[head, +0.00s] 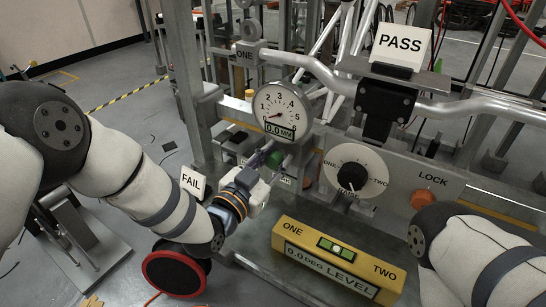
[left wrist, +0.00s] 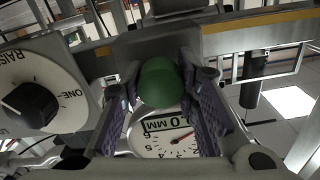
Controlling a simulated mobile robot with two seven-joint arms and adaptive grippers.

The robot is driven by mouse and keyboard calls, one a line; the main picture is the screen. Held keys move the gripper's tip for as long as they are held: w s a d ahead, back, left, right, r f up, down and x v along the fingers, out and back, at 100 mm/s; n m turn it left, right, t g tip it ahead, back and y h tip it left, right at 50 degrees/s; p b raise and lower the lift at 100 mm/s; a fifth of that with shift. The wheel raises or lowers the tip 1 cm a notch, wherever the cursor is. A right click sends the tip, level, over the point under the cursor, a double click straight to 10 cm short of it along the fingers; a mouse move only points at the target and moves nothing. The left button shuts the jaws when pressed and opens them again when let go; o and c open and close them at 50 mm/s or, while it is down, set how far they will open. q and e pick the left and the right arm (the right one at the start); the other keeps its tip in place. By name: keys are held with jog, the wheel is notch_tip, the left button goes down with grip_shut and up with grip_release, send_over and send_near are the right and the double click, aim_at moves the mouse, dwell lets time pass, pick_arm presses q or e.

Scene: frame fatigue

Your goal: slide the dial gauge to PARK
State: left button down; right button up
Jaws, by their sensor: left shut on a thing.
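The dial gauge (head: 281,110) has a round white face and a small display reading 0.0 MM. It stands above the rail behind my left gripper (head: 270,155). In the left wrist view its face (left wrist: 168,138) shows between and below the fingers. My left gripper (left wrist: 160,95) is shut on a green round knob (left wrist: 160,80), with a purple-grey finger on each side. The knob also shows partly in the head view (head: 276,160). A small label (head: 288,181) is mostly hidden by the gripper. My right gripper is out of view.
A panel dial (head: 352,171) marked RAISE, ONE and TWO and an orange LOCK button (head: 424,199) are right of the gauge. A yellow level (head: 336,262) lies in front. FAIL (head: 192,182) and PASS (head: 401,45) signs stand nearby. A tube (head: 330,77) passes behind the gauge.

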pick_arm(q)
jog(key=c, duration=1.2)
grip_release()
jog(key=shift+s+d, duration=0.2)
jog(key=shift+d, duration=0.1)
jog(key=shift+a, duration=0.1)
jog(key=shift+s+a, duration=0.15)
jog(key=v, duration=1.1)
jog(key=shift+s+a, duration=0.15)
jog(key=shift+s, duration=0.05)
